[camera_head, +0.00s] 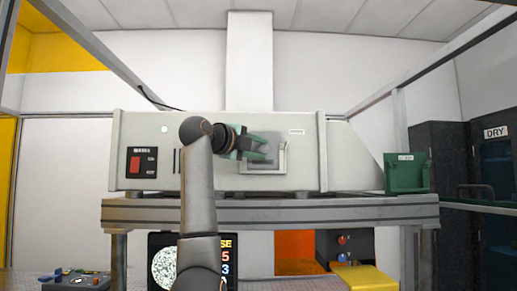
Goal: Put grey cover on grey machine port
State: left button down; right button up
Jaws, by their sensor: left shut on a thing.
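The grey machine (225,177) is a long, light grey box on a metal frame. Its port (283,162) shows as a pale rectangular rim on the front, right of the middle. My left gripper (262,149) is in front of the port, its greenish fingers pointing right. It is shut on the grey cover (268,147), a flat grey piece that shows between the fingers. The cover overlaps the port opening in this view. I cannot tell whether it touches the rim. My right gripper is not in view.
A red switch (134,166) is on the machine's left front. A green bin (406,174) stands right of the machine on the metal frame (330,212). Below are a display screen (228,256), a control box (75,281) and a yellow block (366,279). A dark cabinet (440,150) stands at right.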

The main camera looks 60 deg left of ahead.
pick_arm(q)
jog(key=shift+f, duration=0.2)
jog(key=shift+c, duration=2.3)
grip_release()
jog(key=shift+s+d, duration=0.25)
jog(key=shift+s, duration=0.25)
jog(key=b+v, duration=0.1)
jog(key=v, duration=1)
jog(key=shift+s+b, duration=0.25)
jog(key=shift+b, duration=0.1)
